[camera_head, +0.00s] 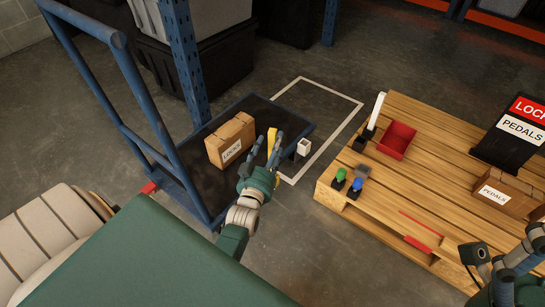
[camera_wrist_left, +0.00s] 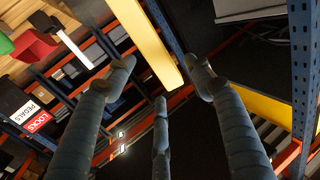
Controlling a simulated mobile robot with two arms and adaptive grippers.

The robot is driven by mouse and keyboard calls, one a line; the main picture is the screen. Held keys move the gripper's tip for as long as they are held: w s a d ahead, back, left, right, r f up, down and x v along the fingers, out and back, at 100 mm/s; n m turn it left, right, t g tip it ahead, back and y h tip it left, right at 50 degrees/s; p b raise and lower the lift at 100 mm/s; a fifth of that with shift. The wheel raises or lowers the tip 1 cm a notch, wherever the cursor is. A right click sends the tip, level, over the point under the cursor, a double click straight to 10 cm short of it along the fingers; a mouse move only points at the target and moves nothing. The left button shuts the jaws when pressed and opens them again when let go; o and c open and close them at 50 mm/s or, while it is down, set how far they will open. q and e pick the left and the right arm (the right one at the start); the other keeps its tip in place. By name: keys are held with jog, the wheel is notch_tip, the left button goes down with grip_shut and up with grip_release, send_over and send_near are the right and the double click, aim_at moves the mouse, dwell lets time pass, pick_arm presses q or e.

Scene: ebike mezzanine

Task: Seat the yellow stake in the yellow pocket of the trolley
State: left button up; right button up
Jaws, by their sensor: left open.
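The yellow stake (camera_head: 271,140) shows in the head view as a short upright strip on the trolley, right of the box. My left gripper (camera_head: 275,148) is beside it with fingers spread, partly covering it. In the left wrist view the yellow stake (camera_wrist_left: 148,42) runs down between my open fingertips (camera_wrist_left: 162,66), with a gap visible to the right finger. The trolley (camera_head: 216,189) has a dark deck and a blue handle frame. The yellow pocket cannot be made out, so I cannot tell whether the stake sits in it. My right gripper (camera_head: 512,262) is at the lower right, its opening unclear.
A cardboard LOCKS box (camera_head: 231,139) and a white square-topped piece (camera_head: 304,147) stand on the deck. The wooden pallet (camera_head: 400,207) at right holds a red bin (camera_head: 397,140), a white upright piece (camera_head: 376,109), green and blue pieces, and a PEDALS box (camera_head: 507,193). A blue post (camera_head: 186,62) rises behind.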

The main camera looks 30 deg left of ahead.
aim_at(273, 140)
pick_arm(q)
jog(key=b+x, duration=0.1)
jog(key=x, duration=0.2)
jog(key=shift+s+a+f, duration=0.1)
jog(key=shift+f, duration=0.05)
jog(key=shift+w+a, duration=0.15)
jog(key=shift+w, duration=0.25)
grip_shut()
